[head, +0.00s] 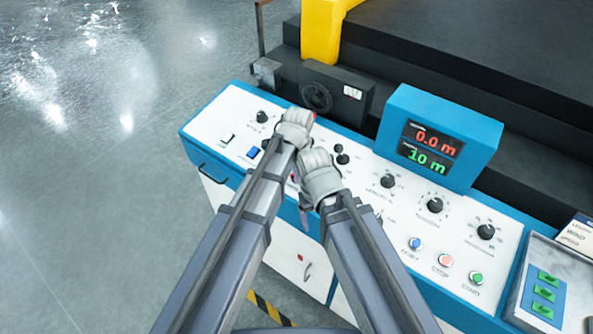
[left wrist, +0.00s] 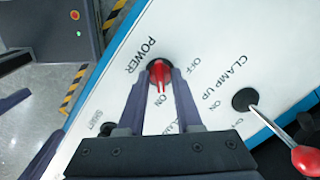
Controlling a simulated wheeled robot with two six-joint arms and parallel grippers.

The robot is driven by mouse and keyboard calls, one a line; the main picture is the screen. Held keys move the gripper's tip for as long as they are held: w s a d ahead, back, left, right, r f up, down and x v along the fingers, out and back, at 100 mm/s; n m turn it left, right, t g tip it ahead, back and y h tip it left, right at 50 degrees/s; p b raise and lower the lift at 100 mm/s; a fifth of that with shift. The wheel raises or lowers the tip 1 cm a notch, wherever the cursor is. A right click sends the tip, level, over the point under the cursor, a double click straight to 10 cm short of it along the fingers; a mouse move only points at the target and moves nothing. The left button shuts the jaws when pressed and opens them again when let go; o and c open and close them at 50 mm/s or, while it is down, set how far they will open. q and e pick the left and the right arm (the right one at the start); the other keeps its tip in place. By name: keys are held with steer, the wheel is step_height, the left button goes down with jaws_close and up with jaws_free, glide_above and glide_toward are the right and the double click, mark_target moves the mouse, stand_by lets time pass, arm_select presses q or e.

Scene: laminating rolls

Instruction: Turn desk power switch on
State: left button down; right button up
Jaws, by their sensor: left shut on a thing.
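The power switch, a red toggle (left wrist: 160,82) in a black round base, stands on the white panel (left wrist: 110,105) beside the word POWER in the left wrist view. Its red lever lies between the two fingers of my left gripper (left wrist: 160,72), which is shut on it. The lever leans toward the ON mark, though the fingers hide part of it. In the head view my left gripper (head: 296,128) is over the panel's left half and hides the switch. My right gripper (head: 318,178) is just right of it and nearer; its fingertips are hidden.
A second lever with a red knob (left wrist: 305,160), labelled CLAMP UP, stands close to the right. The panel also carries several knobs (head: 435,205), coloured buttons (head: 445,260) and a blue display box (head: 440,135) reading 0.0 m and 10 m. Open floor (head: 90,150) lies left.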

arm_select(q)
steer(key=c, duration=0.9)
jaws_free()
steer(key=shift+r, duration=0.1)
step_height(320, 180, up, 8)
steer(key=s+p, duration=0.1)
steer(key=p, duration=0.6)
steer(key=shift+f+p, duration=0.25)
steer(key=shift+p, duration=0.15)
steer(key=shift+d, duration=0.1)
steer(key=s+a+f+n+b, duration=0.2)
steer(key=s+a+n, duration=0.1)
steer(key=s+n, duration=0.3)
steer(key=s+a+f+n+g+y+b, duration=0.1)
steer(key=s+a+f+n+b, duration=0.2)
steer(key=s+n, duration=0.3)
steer(key=s, duration=0.3)
steer(key=shift+s+a+g, duration=0.15)
steer(key=shift+s+g, duration=0.1)
steer(key=shift+g, duration=0.05)
